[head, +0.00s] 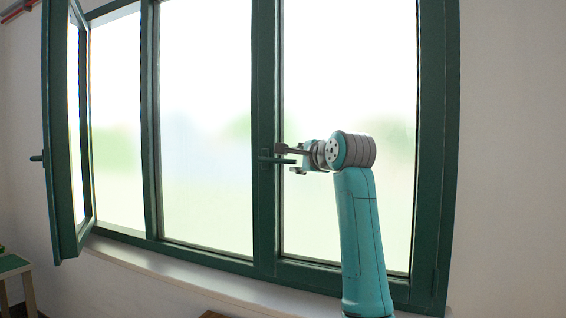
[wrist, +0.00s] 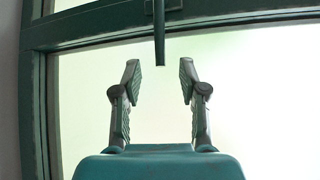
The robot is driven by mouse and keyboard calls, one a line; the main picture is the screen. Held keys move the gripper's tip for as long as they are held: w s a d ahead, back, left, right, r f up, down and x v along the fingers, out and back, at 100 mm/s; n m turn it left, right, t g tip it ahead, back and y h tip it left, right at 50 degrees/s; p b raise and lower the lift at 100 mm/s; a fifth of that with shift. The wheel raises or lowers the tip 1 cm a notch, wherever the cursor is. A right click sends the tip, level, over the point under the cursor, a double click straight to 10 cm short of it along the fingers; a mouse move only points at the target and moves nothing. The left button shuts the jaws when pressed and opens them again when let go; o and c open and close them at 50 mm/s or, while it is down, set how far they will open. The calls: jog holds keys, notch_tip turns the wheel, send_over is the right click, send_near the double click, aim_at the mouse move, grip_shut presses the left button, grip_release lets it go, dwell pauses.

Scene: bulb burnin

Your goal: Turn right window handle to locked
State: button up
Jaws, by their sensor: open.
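The right window handle (head: 284,161) is a dark green lever on the frame post between the middle and right panes. In the head view it lies about level, its free end pointing right. In the wrist view the handle (wrist: 159,35) hangs from the top edge, its end centred between the fingertips. My gripper (head: 289,159) is in front of the right pane, at the handle's free end. In the wrist view my gripper (wrist: 160,74) is open, with clear gaps on both sides of the handle. I cannot tell whether the handle lies between the fingers in depth.
The left sash (head: 62,130) stands swung open into the room, with its own handle (head: 37,158) sticking out. A pale sill (head: 200,286) runs below the window. A small green-topped table (head: 12,264) stands at the lower left.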

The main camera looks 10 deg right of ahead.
aim_at(286, 161)
jog(key=x, duration=0.9)
jog(key=shift+w+f, duration=0.1)
jog(key=shift+w, duration=0.15)
grip_shut()
